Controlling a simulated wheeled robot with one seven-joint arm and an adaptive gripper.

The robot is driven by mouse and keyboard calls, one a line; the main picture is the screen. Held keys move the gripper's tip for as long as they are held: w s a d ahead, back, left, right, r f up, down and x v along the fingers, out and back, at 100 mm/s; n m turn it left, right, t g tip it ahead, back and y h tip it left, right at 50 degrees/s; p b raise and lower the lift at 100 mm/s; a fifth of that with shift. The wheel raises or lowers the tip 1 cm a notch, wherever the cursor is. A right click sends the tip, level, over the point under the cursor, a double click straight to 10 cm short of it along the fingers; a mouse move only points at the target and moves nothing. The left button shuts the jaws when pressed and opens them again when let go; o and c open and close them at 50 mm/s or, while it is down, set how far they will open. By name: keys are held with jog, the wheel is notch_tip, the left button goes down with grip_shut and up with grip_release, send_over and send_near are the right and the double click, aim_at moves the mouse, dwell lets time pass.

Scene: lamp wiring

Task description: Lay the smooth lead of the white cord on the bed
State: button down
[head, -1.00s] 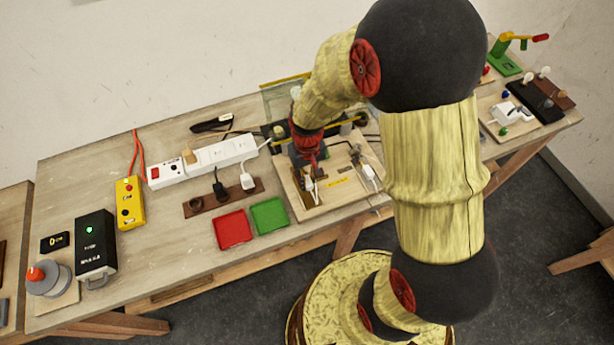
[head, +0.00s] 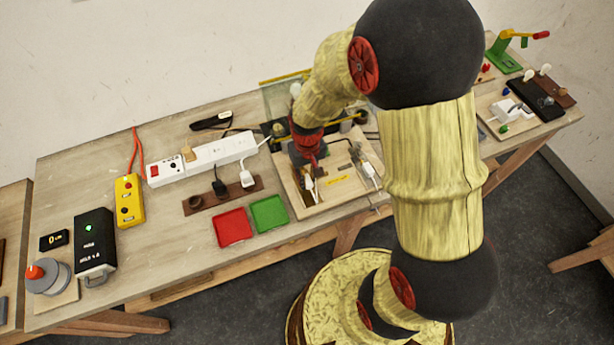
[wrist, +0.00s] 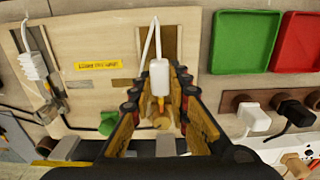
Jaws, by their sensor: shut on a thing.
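The smooth white lead (wrist: 159,75) of a white cord is between my gripper's fingertips (wrist: 158,97) in the wrist view. Its orange-tan end points back between the fingers, and the cord runs off toward the top. My gripper is shut on this lead, low over the wooden board (wrist: 95,45). A brown strip (wrist: 173,42) lies beneath it; I cannot tell whether the lead touches it or which part is the bed. In the head view, the lead (head: 309,184) shows just below my gripper (head: 308,170). A second, ribbed white lead (wrist: 33,65) lies at the board's left in the wrist view.
A yellow label (wrist: 98,65) and a green knob (wrist: 108,123) are on the board. A green tray (head: 269,214) and a red tray (head: 233,227) lie beside it. A white power strip (head: 202,158) and plugs (head: 246,179) stand further left.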

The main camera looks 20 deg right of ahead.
jog(key=shift+f, duration=0.1)
jog(key=shift+f+b, duration=0.5)
jog(key=shift+f, duration=0.25)
dwell(0.3)
jog(key=shift+f+b, duration=0.35)
jog(key=shift+f, duration=0.2)
jog(key=shift+f, duration=0.2)
jog(key=shift+f, duration=0.25)
jog(key=shift+f+b, duration=0.2)
jog(key=shift+b, duration=0.1)
dwell(0.6)
jog(key=c, duration=1.7)
grip_release()
jog(key=shift+o, duration=0.4)
